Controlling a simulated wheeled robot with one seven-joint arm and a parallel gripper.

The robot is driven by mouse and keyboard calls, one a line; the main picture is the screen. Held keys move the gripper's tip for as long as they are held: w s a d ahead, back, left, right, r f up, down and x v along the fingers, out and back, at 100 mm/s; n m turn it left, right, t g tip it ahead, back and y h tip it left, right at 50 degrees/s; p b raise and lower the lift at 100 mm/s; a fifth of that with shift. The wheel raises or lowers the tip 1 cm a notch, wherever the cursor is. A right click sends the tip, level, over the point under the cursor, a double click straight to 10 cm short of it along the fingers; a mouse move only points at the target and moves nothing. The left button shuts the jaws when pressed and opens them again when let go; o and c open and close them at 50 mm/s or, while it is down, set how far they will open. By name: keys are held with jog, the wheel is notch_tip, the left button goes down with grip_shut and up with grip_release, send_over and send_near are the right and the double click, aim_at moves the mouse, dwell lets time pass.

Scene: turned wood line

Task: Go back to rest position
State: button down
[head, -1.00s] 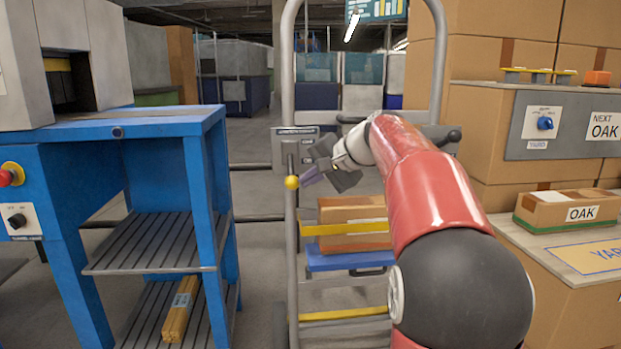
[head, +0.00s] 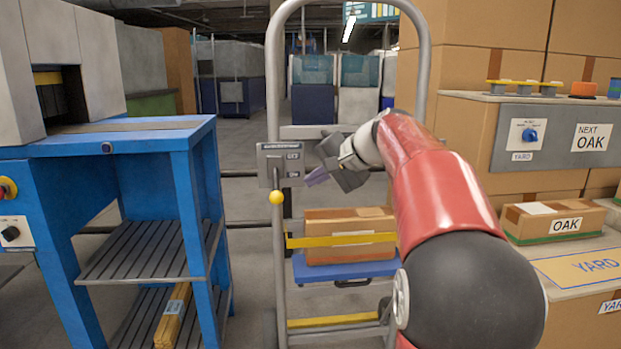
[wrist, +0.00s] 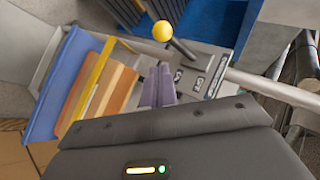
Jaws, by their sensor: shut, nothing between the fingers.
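My gripper (head: 314,178) is at the end of my red arm, in front of the upright frame of a grey trolley (head: 425,75). Its purple fingers are closed together with nothing between them; they also show in the wrist view (wrist: 157,87). Just left of the fingertips is the trolley's grey control plate (head: 281,165) with a lever ending in a yellow knob (head: 277,197). The plate (wrist: 203,72) and the yellow knob (wrist: 163,31) lie beyond the fingers in the wrist view. I cannot tell whether the fingers touch the plate.
A cardboard box (head: 340,252) sits on the trolley's blue platform (head: 340,272) behind a yellow bar (head: 335,240). A blue machine stand (head: 185,190) with slatted shelves is at left. At right, a small OAK box (head: 552,222) stands before stacked cartons (head: 480,50).

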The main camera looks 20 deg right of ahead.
jog(key=s+d+r, duration=0.2)
jog(key=s+d, duration=0.1)
jog(key=s, duration=0.4)
jog(key=s+a+f+n+g+h+p, duration=0.2)
jog(key=s+a+f+n+g+p, duration=0.3)
jog(key=s+a, duration=0.65)
jog(key=s+a+f+n+t+h+p, duration=0.1)
jog(key=s+f+n+h+p, duration=0.1)
jog(key=s+f, duration=0.8)
jog(key=s+n+h, duration=0.1)
jog(key=s, duration=0.2)
jog(key=shift+s+a+f+n+h, duration=0.3)
jog(key=shift+a+f+n+h, duration=0.05)
jog(key=shift+n+h, duration=0.05)
